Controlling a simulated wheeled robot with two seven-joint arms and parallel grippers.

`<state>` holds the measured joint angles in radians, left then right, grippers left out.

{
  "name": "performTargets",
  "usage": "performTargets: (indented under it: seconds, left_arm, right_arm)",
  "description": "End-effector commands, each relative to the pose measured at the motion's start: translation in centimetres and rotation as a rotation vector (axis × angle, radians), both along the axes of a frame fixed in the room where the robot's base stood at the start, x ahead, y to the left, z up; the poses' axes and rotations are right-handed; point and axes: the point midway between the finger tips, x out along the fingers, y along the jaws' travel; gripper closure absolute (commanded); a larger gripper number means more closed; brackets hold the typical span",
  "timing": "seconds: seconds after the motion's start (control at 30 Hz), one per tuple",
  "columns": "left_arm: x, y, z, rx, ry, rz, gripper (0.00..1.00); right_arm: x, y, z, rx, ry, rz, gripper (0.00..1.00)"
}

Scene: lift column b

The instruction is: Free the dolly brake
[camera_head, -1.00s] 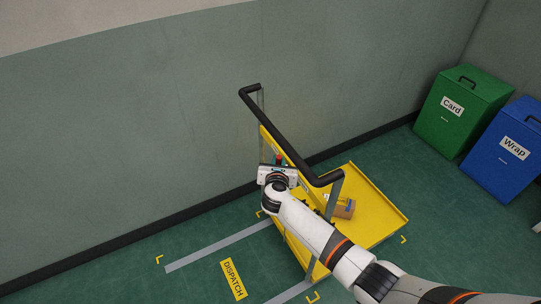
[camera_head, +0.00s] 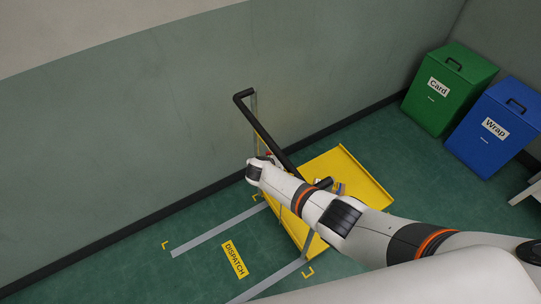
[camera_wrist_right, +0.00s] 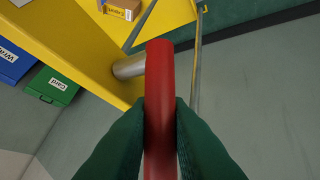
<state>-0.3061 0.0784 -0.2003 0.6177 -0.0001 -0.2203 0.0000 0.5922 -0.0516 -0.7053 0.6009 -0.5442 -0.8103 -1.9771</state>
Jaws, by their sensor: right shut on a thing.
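The yellow dolly (camera_head: 346,165) stands on the green floor by the wall, with a black push handle (camera_head: 262,128) at its near end. In the right wrist view a red lever (camera_wrist_right: 159,70) with a grey metal stub (camera_wrist_right: 129,66) beside it stands out from the dolly's yellow panel (camera_wrist_right: 75,45). My right gripper (camera_wrist_right: 160,108) is shut on the red lever, one dark finger on each side. In the head view my right arm covers the gripper, most of the lever and part of the handle. My left gripper is not in view.
A cardboard box (camera_wrist_right: 121,8) lies on the dolly deck. A green Card bin (camera_head: 450,90) and a blue Wrap bin (camera_head: 495,125) stand at the right. Grey floor strips (camera_head: 215,227) and a DISPATCH label (camera_head: 234,259) mark clear floor in front.

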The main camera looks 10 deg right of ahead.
Motion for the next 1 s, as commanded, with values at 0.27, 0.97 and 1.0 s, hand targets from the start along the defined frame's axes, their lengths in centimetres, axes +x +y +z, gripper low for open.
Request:
performTargets:
  seconds: [0.27,0.97,1.0]
  left_arm:
    - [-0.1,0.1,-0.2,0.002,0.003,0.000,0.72]
    - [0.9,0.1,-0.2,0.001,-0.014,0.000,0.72]
    - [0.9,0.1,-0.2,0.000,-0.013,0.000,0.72]
  right_arm:
    - [0.4,0.2,-0.1,-0.030,0.098,-0.002,1.00]
    - [0.4,0.2,-0.2,-0.040,0.127,-0.002,0.63]
    - [0.4,0.2,-0.2,-0.040,0.127,-0.002,0.62]
